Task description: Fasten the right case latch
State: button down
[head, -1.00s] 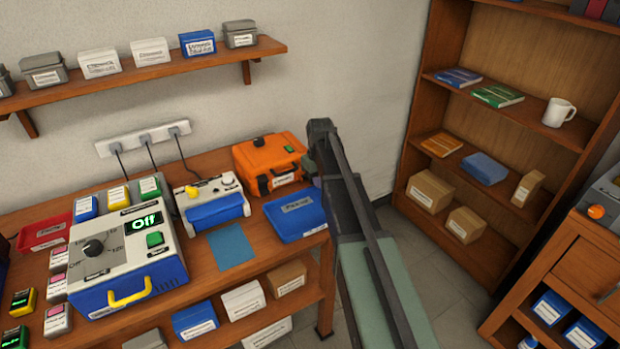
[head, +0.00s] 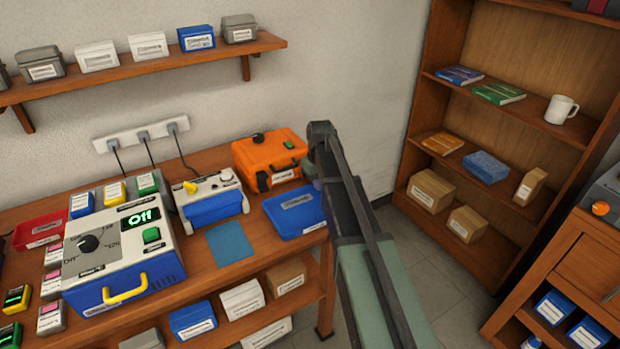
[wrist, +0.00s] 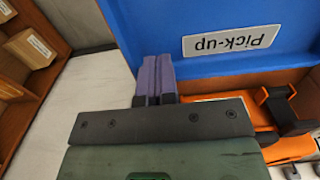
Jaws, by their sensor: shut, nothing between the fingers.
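The orange case (head: 270,160) stands at the back right of the bench, with a dark knob and a green button on top. A black latch (head: 262,182) shows at the left of its front; its right front corner is hidden behind my arm. In the wrist view the orange case (wrist: 213,97) is partly covered by my gripper body, and a black fitting (wrist: 275,103) stands up from it; I cannot tell which latch or handle part this is. My gripper (wrist: 153,62) is shut and empty, its fingers together over the edge of the blue tray in the picture.
The blue pick-up tray (head: 294,228) lies just in front of the case, and its label faces my wrist camera (wrist: 275,15). A white and blue regulator unit (head: 210,198) stands left of the case. A bookshelf (head: 408,150) is at the right, with open floor between.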

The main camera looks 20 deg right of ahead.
jog(key=shift+f+b, duration=0.9)
jog(key=shift+f, duration=0.2)
